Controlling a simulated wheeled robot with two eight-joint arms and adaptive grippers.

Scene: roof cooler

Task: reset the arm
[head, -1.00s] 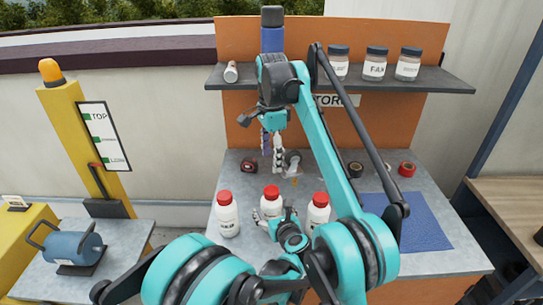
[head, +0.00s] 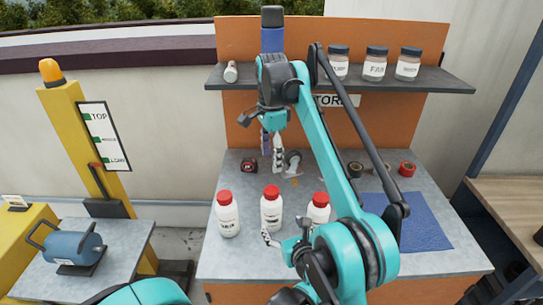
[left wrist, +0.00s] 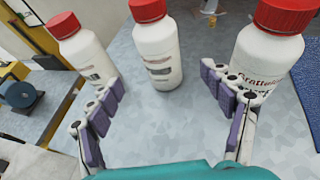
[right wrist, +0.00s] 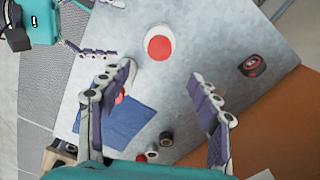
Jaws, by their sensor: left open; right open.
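Three white bottles with red caps stand upright in a row on the grey worktop: the left bottle (head: 228,216), the middle bottle (head: 271,210) and the right bottle (head: 318,209). My left gripper (head: 282,238) is on the near side of the row, partly hidden by my right arm. In the left wrist view my left gripper (left wrist: 160,88) is open and empty, with the middle bottle (left wrist: 157,55) beyond its fingers. My right gripper (head: 272,150) is open above the worktop's back part, fingers pointing down. It also shows open and empty in the right wrist view (right wrist: 163,72).
A tape measure (head: 249,166), black tape (head: 356,169) and red tape (head: 407,169) lie at the back. A blue mat (head: 425,228) lies at the right. A shelf (head: 440,84) holds several jars. A yellow post (head: 85,150) and blue canister (head: 72,247) stand left.

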